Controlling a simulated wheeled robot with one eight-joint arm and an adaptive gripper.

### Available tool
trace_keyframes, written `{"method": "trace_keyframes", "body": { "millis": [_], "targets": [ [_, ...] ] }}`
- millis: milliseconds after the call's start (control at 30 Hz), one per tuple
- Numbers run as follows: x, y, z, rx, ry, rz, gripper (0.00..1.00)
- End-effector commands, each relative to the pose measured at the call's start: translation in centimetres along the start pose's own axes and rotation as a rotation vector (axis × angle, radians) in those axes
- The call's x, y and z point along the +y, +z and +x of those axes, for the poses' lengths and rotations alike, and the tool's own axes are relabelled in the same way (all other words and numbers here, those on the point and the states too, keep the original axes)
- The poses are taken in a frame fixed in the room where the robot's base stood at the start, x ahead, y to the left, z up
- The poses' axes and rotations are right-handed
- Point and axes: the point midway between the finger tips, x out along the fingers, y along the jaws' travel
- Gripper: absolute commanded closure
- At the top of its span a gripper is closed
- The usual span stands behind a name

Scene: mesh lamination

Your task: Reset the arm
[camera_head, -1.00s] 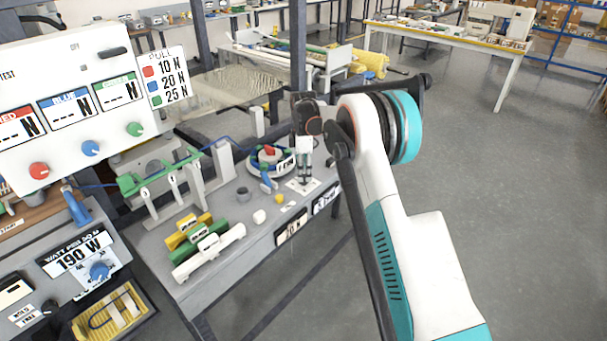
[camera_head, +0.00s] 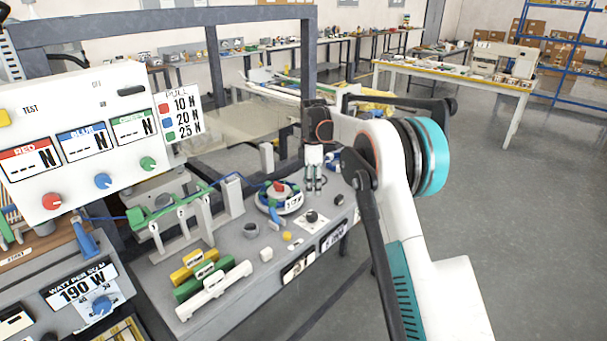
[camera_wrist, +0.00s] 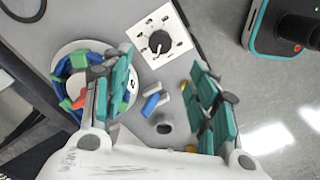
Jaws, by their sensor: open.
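My gripper (camera_head: 314,182) points down above the far right part of the grey workbench, near a round dial. In the wrist view my gripper (camera_wrist: 158,88) has its two teal-padded fingers wide apart with nothing between them. Beyond the fingers a black knob on a white square plate (camera_wrist: 176,50) shows on the bench. The same knob plate (camera_head: 318,222) is below my gripper in the head view. A round white turntable with red, blue and green parts (camera_head: 293,205) stands left of it. It is partly hidden by the left finger in the wrist view (camera_wrist: 57,70).
A white panel with coloured knobs (camera_head: 85,185) stands at the left. Yellow, green and white bars (camera_head: 214,290) lie at the bench front. A small grey cup (camera_head: 250,230) stands nearby. Open floor (camera_head: 540,220) lies to the right.

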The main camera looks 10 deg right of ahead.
Motion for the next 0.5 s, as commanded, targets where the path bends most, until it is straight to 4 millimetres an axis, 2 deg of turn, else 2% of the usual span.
{"method": "trace_keyframes", "body": {
  "millis": [167,367,500],
  "targets": [
    [-1.5,0.3,-2.9,0.006,0.029,0.066,0.46],
    [-5.3,0.9,-8.2,0.026,0.093,0.218,0.46],
    [-8.6,1.4,-11.4,0.047,0.138,0.329,0.46]
  ]
}}
